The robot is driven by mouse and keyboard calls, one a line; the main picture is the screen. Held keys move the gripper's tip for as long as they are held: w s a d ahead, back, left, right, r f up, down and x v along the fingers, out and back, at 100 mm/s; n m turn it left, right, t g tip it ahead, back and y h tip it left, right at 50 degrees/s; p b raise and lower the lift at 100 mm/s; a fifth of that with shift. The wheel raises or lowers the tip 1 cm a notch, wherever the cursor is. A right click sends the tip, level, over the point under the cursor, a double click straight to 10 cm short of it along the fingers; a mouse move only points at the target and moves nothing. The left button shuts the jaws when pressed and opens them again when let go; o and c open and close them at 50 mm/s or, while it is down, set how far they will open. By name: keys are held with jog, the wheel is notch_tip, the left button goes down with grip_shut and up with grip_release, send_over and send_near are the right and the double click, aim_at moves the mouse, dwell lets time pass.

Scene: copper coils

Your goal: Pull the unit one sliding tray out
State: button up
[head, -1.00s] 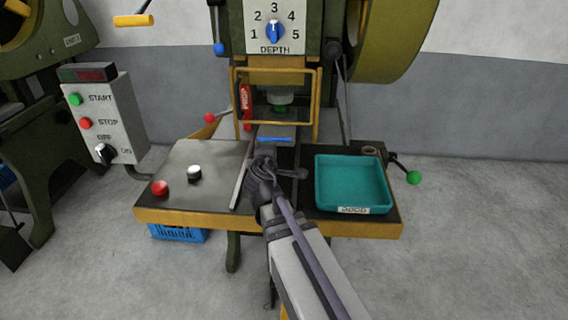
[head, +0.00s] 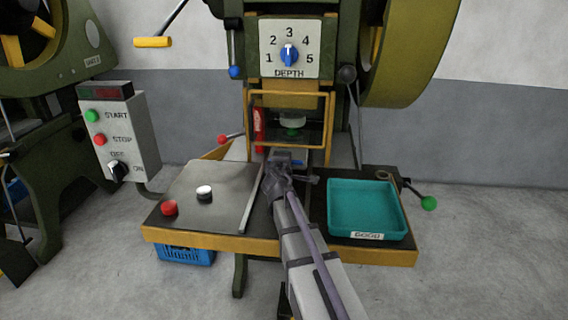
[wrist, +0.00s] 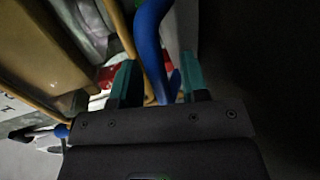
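The sliding tray's blue handle (head: 298,162) shows only as a small piece in the head view, just beyond my gripper (head: 283,160), at the press opening. The rest of the tray is hidden behind my gripper. In the wrist view a curved blue bar, which looks like the handle (wrist: 153,45), comes down between the two teal fingers of my gripper (wrist: 160,80). The fingers stand apart, one on either side of the bar, with gaps visible. My gripper is open and holds nothing.
A yellow guard frame (head: 290,91) stands above the opening. A teal bin (head: 367,236) marked GOOD sits right of my arm. A red button (head: 169,208) and a black-and-white one (head: 204,193) are on the left plate. A green-knobbed lever (head: 428,203) sticks out right.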

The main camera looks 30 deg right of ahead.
grip_shut()
dwell(0.4)
